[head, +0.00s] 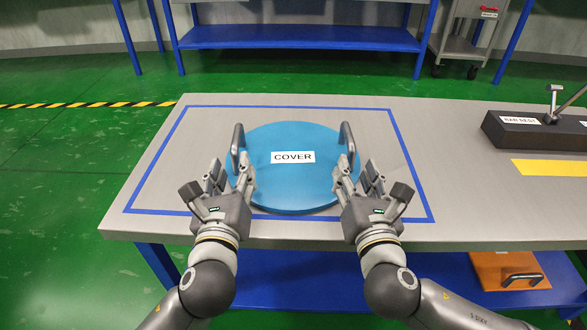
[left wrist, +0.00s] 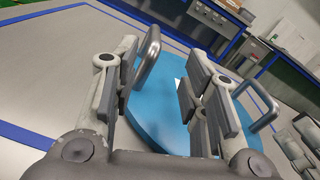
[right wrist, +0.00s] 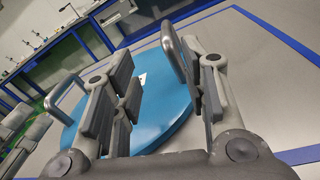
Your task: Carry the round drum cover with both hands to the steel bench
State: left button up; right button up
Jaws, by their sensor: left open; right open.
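The round blue cover (head: 290,180), with a white label reading COVER, lies flat on the steel bench (head: 440,165) inside a blue tape outline. It has a grey upright handle at its left (head: 237,146) and one at its right (head: 346,145). My left gripper (head: 231,176) is open at the cover's left edge, near the left handle, which shows by its fingers in the left wrist view (left wrist: 147,57). My right gripper (head: 357,175) is open near the right handle, which shows by its fingers in the right wrist view (right wrist: 173,52). Neither gripper visibly holds a handle.
To the right on the bench are a dark block labelled BAR REST (head: 522,135) and a yellow strip (head: 550,168). A blue shelf (head: 330,280) runs below, with an orange board (head: 507,274) on it. Another blue-framed bench (head: 300,36) and a grey cart (head: 468,40) stand behind.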

aim_at(235, 136)
pick_arm(q)
jog(key=shift+a+y, duration=0.25)
jog(key=shift+y, duration=0.05)
pick_arm(e)
jog(key=shift+d+n+h, duration=0.3)
jog(key=shift+d, duration=0.15)
pick_arm(q)
jog(key=w, duration=1)
jog(key=shift+w+a+f, duration=0.1)
jog(key=shift+w+a, duration=0.15)
jog(key=shift+w, duration=0.15)
pick_arm(e)
jog(key=w, duration=1.1)
jog(key=shift+a, duration=0.3)
pick_arm(q)
grip_shut()
pick_arm(e)
grip_shut()
pick_arm(q)
jog(key=shift+r, duration=0.3)
pick_arm(e)
jog(key=shift+r, duration=0.2)
